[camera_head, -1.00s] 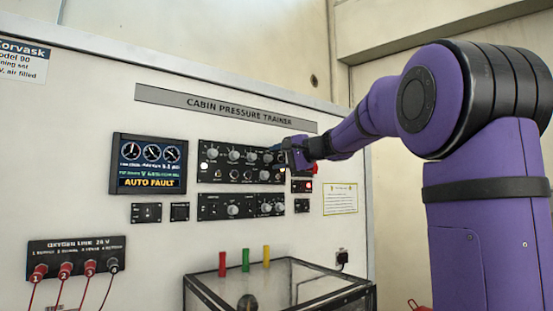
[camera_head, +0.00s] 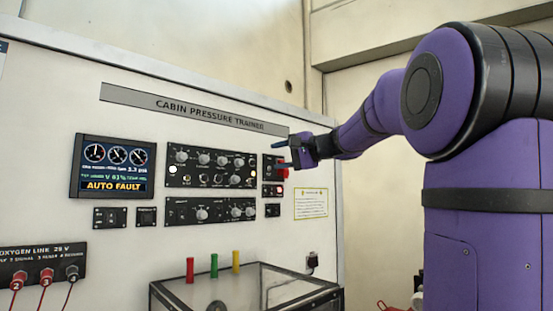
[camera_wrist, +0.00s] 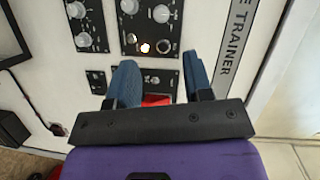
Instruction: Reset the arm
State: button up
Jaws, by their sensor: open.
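My purple arm reaches in from the right in the head view. My gripper (camera_head: 283,154) is at the right side of the panel, in front of a small module with a red part (camera_head: 282,170). In the wrist view my gripper (camera_wrist: 158,82) has two blue fingers spread apart with nothing between them. The red part (camera_wrist: 156,100) shows low between the fingers, partly hidden by the gripper body. I cannot tell whether a finger touches the panel.
The cabin pressure trainer panel (camera_head: 90,215) fills the left. It carries a display (camera_head: 112,167) reading AUTO FAULT and a knob panel (camera_head: 211,166). A clear-sided box (camera_head: 255,285) with red, green and yellow pegs stands below. Cable sockets (camera_head: 42,267) are at lower left.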

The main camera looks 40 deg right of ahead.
jog(key=s+a+f+n+g+h, duration=0.1)
jog(key=s+a+f+n+g, duration=0.25)
jog(key=s+a+f, duration=0.4)
jog(key=s+a+f+n+g, duration=0.2)
jog(key=s+a+f+g, duration=0.2)
jog(key=a+f, duration=0.6)
jog(key=s+a+f+n+g+h, duration=0.2)
jog(key=s+f+n+h, duration=0.3)
jog(key=s+f, duration=0.7)
notch_tip(320, 180, down, 3)
jog(key=shift+s+a+f+n+g+h, duration=0.1)
jog(key=shift+s+a+n+g+h, duration=0.25)
jog(key=shift+a+n, duration=0.15)
